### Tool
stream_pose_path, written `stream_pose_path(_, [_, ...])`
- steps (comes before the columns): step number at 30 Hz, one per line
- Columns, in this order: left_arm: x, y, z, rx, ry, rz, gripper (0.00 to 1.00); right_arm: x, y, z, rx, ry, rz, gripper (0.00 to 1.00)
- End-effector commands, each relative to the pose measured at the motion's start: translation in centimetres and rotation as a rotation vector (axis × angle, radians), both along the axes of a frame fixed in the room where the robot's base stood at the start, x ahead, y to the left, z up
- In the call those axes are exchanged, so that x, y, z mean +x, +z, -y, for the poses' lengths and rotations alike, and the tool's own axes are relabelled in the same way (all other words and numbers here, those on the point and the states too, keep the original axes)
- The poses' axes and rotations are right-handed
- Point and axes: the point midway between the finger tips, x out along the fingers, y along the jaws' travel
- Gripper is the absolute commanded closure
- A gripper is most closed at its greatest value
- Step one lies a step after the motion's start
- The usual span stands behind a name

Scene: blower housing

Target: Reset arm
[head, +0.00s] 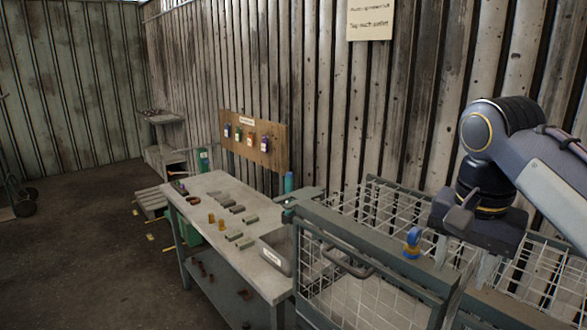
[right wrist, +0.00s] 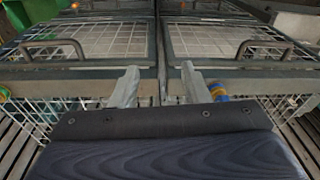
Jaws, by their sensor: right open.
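My right arm comes in from the right in the head view, and its gripper (head: 462,262) points down over the wire-mesh cage (head: 375,285). In the right wrist view the two fingers of this gripper (right wrist: 157,88) stand apart with nothing between them. Below them are the cage's top rail and two mesh lids with curved handles. My left gripper is not in view.
A grey workbench (head: 200,190) left of the cage carries several small grey blocks, brass-coloured pieces (head: 216,220) and a grey bin (head: 277,250). A board with hanging tags (head: 255,142) stands behind it. The floor at the left is mostly open.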

Motion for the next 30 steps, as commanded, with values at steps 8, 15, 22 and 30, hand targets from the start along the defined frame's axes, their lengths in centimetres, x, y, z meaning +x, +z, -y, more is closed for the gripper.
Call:
stream_pose_path(8, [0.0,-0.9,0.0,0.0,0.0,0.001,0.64,-2.9,-4.4,0.6,0.048,0.17,0.054,0.58])
stream_pose_path(15, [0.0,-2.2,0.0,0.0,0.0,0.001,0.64,-7.6,-12.0,0.3,0.126,0.381,0.165,0.58])
stream_pose_path(22, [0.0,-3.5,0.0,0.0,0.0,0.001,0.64,-13.1,-21.9,-2.1,0.191,0.553,0.354,0.58])
stream_pose_path(30, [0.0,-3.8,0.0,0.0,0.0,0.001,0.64,-15.2,-26.3,-3.7,0.191,0.606,0.459,0.58])
